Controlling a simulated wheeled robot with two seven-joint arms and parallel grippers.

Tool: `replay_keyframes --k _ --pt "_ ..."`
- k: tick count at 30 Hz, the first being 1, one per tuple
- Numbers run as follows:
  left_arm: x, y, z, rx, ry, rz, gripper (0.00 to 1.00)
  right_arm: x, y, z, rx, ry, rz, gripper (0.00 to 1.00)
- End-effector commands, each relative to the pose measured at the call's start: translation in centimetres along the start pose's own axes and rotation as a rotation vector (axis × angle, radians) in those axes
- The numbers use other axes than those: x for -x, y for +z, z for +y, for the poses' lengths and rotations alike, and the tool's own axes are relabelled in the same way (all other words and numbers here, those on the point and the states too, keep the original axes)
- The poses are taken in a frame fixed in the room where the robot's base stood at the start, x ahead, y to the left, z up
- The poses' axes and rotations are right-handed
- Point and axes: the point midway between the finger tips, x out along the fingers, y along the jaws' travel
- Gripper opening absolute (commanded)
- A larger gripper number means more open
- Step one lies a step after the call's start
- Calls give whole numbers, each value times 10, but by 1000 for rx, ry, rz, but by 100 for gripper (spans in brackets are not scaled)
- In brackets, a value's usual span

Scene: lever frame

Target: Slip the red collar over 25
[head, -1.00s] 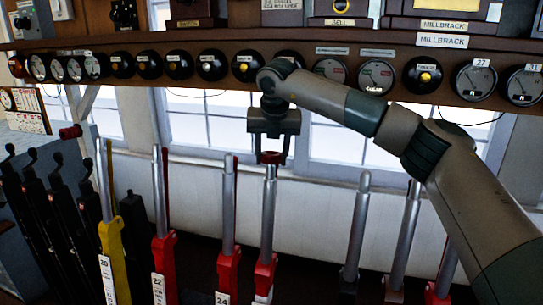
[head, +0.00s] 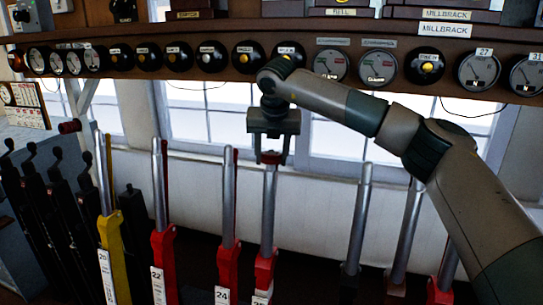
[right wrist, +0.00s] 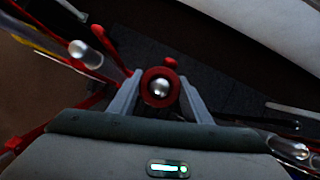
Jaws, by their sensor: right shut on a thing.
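My right gripper (head: 270,158) points down, its fingers shut on the red collar (head: 271,157), at the top of the lever marked 25 (head: 269,205). In the right wrist view the collar (right wrist: 161,88) is a red ring between the fingertips. The round silver tip (right wrist: 160,87) of the lever shows inside its hole, about centred. The lever's shaft runs down just below the collar in the head view. How far the tip stands up through the ring cannot be told. My left gripper is out of view.
Red lever 24 (head: 228,200) stands close on the left, with lever 22 (head: 159,190) and yellow lever 20 (head: 103,180) beyond. A black-based lever (head: 359,215) stands to the right, past a gap. A shelf of gauges (head: 330,63) runs above and behind my gripper.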

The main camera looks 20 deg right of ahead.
Motion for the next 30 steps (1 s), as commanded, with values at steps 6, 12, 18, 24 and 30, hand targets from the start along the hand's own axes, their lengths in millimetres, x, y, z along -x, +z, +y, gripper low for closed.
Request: replay_keyframes --k 6,12,18,24,30 --pt "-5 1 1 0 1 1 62 -5 -3 0 -1 0 0 24" --pt "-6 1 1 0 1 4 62 -7 -4 0 -1 0 0 24" --pt "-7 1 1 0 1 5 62 -7 -4 0 0 0 0 24" --pt "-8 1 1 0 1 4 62 -8 -4 0 0 0 0 66" --pt "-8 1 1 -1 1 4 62 -9 -5 0 0 0 0 72"
